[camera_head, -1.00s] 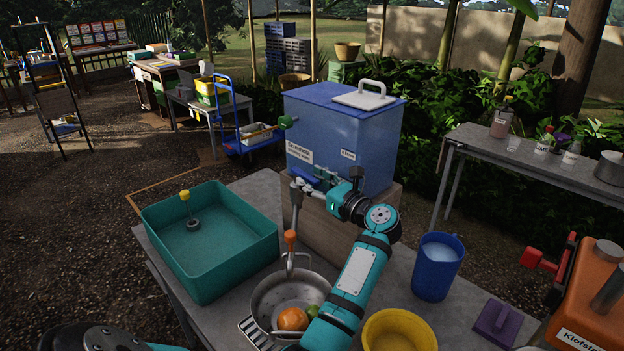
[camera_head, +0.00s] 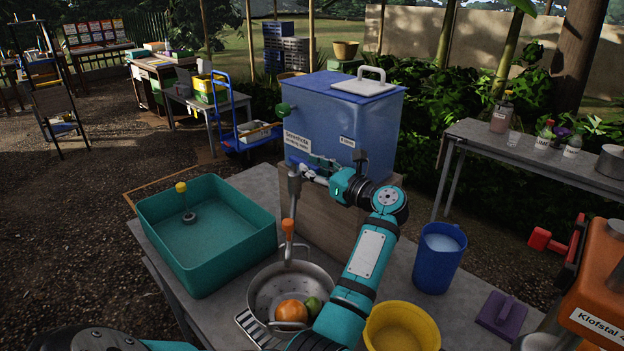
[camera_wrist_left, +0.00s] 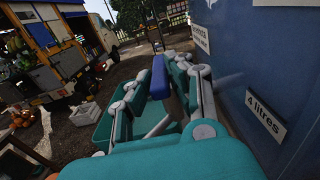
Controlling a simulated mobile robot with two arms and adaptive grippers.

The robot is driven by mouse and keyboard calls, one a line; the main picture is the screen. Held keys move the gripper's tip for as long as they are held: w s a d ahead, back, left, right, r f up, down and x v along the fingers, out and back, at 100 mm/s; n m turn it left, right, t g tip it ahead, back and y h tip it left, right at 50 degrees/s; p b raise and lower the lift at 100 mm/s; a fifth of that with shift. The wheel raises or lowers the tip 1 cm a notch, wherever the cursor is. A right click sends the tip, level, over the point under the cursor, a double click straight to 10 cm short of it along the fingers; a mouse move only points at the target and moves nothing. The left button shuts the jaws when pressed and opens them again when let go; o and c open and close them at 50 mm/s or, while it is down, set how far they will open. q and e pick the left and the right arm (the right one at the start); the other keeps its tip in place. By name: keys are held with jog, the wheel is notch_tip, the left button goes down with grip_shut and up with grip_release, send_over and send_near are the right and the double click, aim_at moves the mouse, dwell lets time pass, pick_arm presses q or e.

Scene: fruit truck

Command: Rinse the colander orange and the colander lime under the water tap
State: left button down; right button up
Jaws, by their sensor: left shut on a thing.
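The colander (camera_head: 265,286) stands on the grey table below the tap (camera_head: 295,187). The orange (camera_head: 291,311) and the green lime (camera_head: 312,304) lie in it, side by side. The tap sits low on the front of a blue water tank (camera_head: 365,115). My left gripper (camera_head: 322,172) is at the tap, in front of the tank. In the left wrist view its fingers are shut on the blue tap lever (camera_wrist_left: 160,78). I cannot make out clearly whether water is running. My right gripper is not in view.
A teal basin (camera_head: 240,265) stands left of the colander. A yellow bowl (camera_head: 395,345), a blue jug (camera_head: 436,268) and a purple object (camera_head: 503,313) stand to the right. An orange machine (camera_head: 598,290) is at the right edge. My left arm spans the space between colander and jug.

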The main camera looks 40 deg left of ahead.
pick_arm(q)
jog(key=shift+f, duration=0.1)
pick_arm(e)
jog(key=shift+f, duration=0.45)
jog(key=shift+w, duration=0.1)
pick_arm(q)
jog(key=c, duration=1.2)
grip_release()
jog(key=shift+c, duration=0.2)
jog(key=shift+d, duration=0.2)
jog(key=d, duration=0.7)
jog(key=shift+s, duration=0.2)
